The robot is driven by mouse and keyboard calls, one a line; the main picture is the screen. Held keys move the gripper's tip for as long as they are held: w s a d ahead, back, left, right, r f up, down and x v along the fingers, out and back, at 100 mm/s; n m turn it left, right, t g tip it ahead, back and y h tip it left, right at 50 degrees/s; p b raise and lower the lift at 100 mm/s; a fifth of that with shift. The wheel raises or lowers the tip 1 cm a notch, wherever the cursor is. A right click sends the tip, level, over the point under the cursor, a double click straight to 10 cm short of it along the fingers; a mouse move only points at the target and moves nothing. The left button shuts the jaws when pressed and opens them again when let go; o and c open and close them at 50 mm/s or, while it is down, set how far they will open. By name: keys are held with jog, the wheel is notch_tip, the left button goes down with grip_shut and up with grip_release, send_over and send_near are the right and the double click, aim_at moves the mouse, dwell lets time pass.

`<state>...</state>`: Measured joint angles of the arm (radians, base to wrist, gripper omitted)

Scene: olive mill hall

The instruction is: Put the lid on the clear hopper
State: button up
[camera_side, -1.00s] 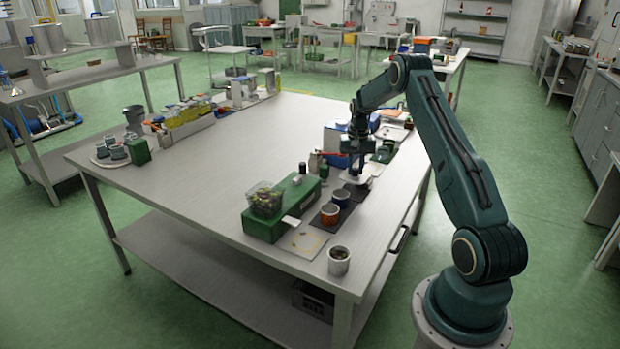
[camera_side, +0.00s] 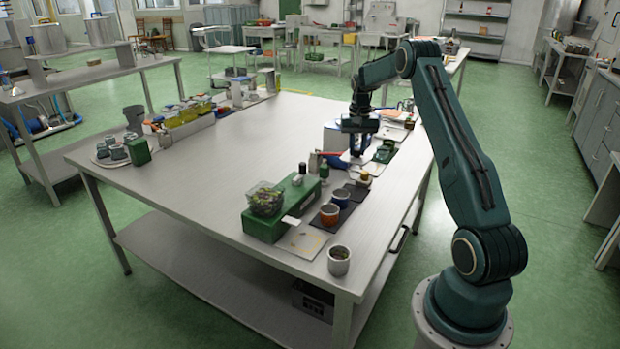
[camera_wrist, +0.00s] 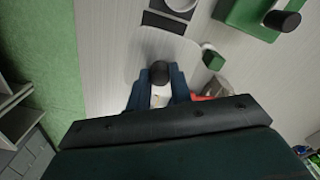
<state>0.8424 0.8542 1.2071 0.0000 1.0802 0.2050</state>
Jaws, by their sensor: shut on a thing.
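The clear hopper (camera_side: 265,201) is a see-through bin with green olives in it. It stands on the near left end of the green machine body (camera_side: 270,227), and I see no lid on it. My gripper (camera_side: 357,152) is beyond the cups, well to the right of the hopper and farther back. In the wrist view my gripper (camera_wrist: 160,88) is shut on the black knob (camera_wrist: 160,72) of a pale see-through lid (camera_wrist: 143,62). The lid hardly shows in the side view. The hopper is outside the wrist view.
A black knob (camera_wrist: 282,20) stands on the green body. The table's middle (camera_side: 235,150) is clear.

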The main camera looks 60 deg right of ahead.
notch_tip(320, 180, up, 10)
jog(key=w+a, duration=0.5)
jog(key=a, duration=0.5)
jog(key=w+a, duration=0.4)
jog(key=a, duration=0.6)
jog(key=w+a, duration=0.5)
jog(key=a, duration=0.5)
notch_tip(320, 180, down, 5)
jog(key=shift+d+r, duration=0.1)
jog(key=shift+d, duration=0.05)
jog(key=shift+f, duration=0.2)
jog(key=shift+f, duration=1.7)
jog(key=shift+f, duration=0.75)
